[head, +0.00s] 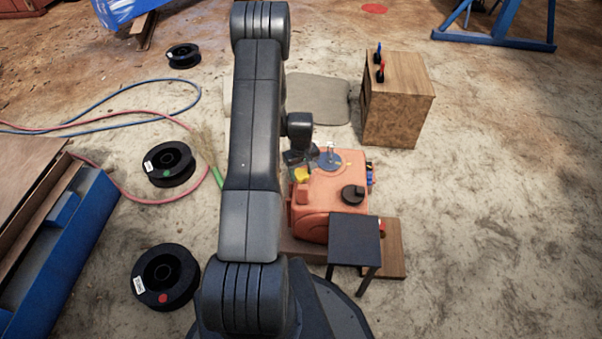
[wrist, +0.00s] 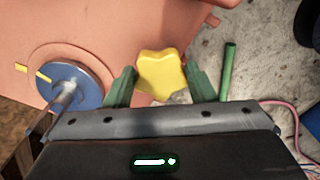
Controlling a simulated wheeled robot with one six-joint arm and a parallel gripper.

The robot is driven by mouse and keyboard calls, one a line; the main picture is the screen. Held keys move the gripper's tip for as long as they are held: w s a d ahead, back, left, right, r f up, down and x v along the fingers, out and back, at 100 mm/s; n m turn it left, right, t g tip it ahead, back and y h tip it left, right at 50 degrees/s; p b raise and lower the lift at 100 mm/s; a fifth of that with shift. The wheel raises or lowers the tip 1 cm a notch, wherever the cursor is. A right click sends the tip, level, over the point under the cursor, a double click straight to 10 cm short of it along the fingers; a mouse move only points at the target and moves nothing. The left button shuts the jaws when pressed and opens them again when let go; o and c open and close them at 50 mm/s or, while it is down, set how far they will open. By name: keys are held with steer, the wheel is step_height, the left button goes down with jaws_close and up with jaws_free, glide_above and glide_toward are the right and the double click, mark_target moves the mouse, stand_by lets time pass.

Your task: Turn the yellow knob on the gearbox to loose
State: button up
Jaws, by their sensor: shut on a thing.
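The orange gearbox (head: 325,190) sits on a wooden board in the head view, and its orange top (wrist: 130,30) fills the upper left of the wrist view. The yellow knob (wrist: 161,74) is lobed and stands on the gearbox. It also shows in the head view (head: 301,175), partly hidden by my arm. My gripper (wrist: 160,88) has its two green fingers on either side of the knob and is shut on it. Whether the knob is at loose cannot be read; no label is legible.
A blue disc with a metal handle (wrist: 70,88) is left of my gripper in the wrist view. A black knob (head: 353,194) and a dark small table (head: 354,240) are near the gearbox. A wooden cabinet (head: 398,105) stands behind. Black spools (head: 165,277) lie left.

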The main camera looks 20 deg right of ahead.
mark_target(301, 173)
steer(key=shift+d+n+b, duration=0.1)
steer(key=shift+n+b, duration=0.25)
steer(key=shift+n, duration=1.65)
steer(key=o, duration=1)
steer(key=shift+r, duration=0.1)
step_height(301, 173, up, 14)
steer(key=p, duration=0.3)
steer(key=shift+p, duration=0.35)
steer(key=shift+f, duration=0.25)
